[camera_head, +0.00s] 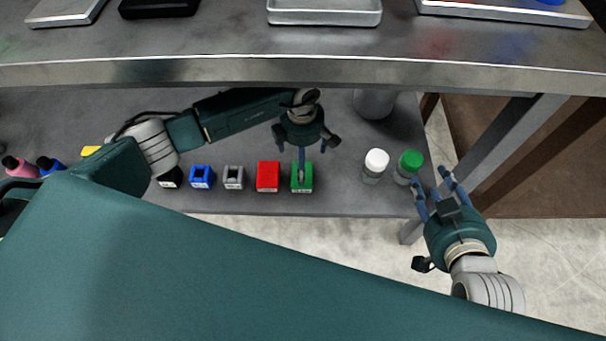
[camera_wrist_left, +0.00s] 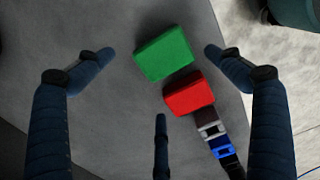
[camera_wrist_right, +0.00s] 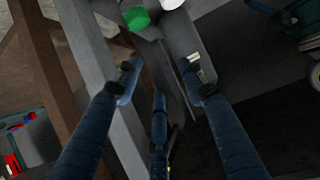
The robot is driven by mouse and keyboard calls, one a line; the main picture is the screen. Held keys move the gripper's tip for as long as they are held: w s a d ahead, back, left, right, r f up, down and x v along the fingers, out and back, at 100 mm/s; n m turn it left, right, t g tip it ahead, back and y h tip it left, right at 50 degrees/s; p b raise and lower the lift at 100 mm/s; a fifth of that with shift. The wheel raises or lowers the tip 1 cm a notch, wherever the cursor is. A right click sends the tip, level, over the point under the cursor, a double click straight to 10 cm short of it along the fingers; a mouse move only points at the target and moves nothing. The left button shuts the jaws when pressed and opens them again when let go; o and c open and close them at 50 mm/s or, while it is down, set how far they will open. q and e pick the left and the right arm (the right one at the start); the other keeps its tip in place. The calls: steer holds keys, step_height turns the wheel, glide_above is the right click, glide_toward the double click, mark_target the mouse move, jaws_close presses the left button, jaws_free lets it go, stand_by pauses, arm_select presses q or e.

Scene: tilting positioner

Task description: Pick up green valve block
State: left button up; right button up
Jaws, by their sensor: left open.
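The green valve block (camera_head: 308,182) sits on the lower shelf at the right end of a row of blocks. It shows whole between my left fingers in the left wrist view (camera_wrist_left: 165,53). My left gripper (camera_head: 303,150) is open above it, and one finger overlaps it in the head view. The fingers look apart from it. My right gripper (camera_head: 432,180) is open and empty beyond the shelf's right front corner, close to the green-capped bottle.
Beside the green block are a red block (camera_head: 268,177), a grey block (camera_head: 233,177), a blue block (camera_head: 202,177) and a black one. A white-capped bottle (camera_head: 376,165) and green-capped bottle (camera_head: 410,163) stand to the right. The upper table edge (camera_head: 200,72) overhangs behind.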

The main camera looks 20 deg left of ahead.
mark_target(307, 188)
arm_select(q)
step_height(307, 188, down, 3)
steer(key=shift+s+f+b, duration=0.1)
steer(key=shift+b, duration=0.25)
steer(key=f, duration=0.1)
steer(key=f+b, duration=0.1)
steer(key=f, duration=0.3)
steer(key=shift+s+d+b, duration=0.15)
steer(key=shift+s+b, duration=0.15)
steer(key=shift+b, duration=0.1)
steer(key=c, duration=2.3)
steer(key=shift+w+r, duration=0.1)
arm_select(e)
steer(key=w+a+r+t+y, duration=0.1)
steer(key=w+r+t, duration=0.1)
steer(key=r, duration=0.5)
steer(key=w+a+r+t+y, duration=0.1)
steer(key=w+a+r+t, duration=0.1)
steer(key=r+t, duration=0.3)
step_height(307, 188, up, 2)
steer(key=shift+r, duration=0.1)
